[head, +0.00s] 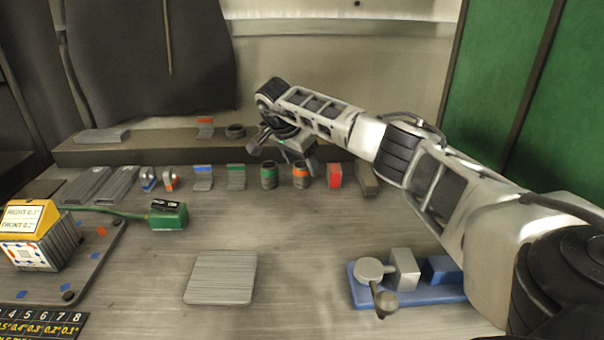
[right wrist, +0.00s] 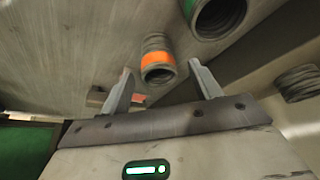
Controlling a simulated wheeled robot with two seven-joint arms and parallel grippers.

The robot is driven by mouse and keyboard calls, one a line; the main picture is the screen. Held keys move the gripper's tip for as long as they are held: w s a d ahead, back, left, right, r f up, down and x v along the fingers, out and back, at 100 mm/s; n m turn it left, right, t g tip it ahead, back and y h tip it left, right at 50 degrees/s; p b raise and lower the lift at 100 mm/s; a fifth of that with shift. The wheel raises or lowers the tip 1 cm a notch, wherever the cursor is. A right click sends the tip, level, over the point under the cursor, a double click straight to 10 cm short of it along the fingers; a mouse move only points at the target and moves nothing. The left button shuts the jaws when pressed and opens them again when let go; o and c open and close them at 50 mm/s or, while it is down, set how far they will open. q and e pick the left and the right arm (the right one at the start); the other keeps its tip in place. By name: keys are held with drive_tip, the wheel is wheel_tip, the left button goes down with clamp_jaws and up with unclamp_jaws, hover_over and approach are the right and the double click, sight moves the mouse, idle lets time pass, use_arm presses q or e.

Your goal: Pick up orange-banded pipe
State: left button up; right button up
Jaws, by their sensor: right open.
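The orange-banded pipe (head: 300,177) is a short dark ribbed cylinder standing in a row of small parts towards the back of the bench. In the right wrist view the pipe (right wrist: 156,52) appears between my open fingertips and a little beyond them. My right gripper (head: 299,163) is just above and behind the pipe in the head view, and its jaws (right wrist: 161,72) are empty. I cannot tell whether a finger touches the pipe. My left gripper is not in view.
A green-banded pipe (head: 268,176) stands close on the left and a red block (head: 334,176) on the right. A raised ledge (head: 150,153) runs behind. A grey ribbed plate (head: 221,278) and a blue fixture (head: 361,291) lie in front.

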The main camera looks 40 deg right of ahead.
sight(301, 164)
drive_tip(key=x, duration=0.3)
drive_tip(key=shift+f, duration=0.35)
drive_tip(key=c, duration=1.2)
drive_tip(key=shift+o, duration=0.2)
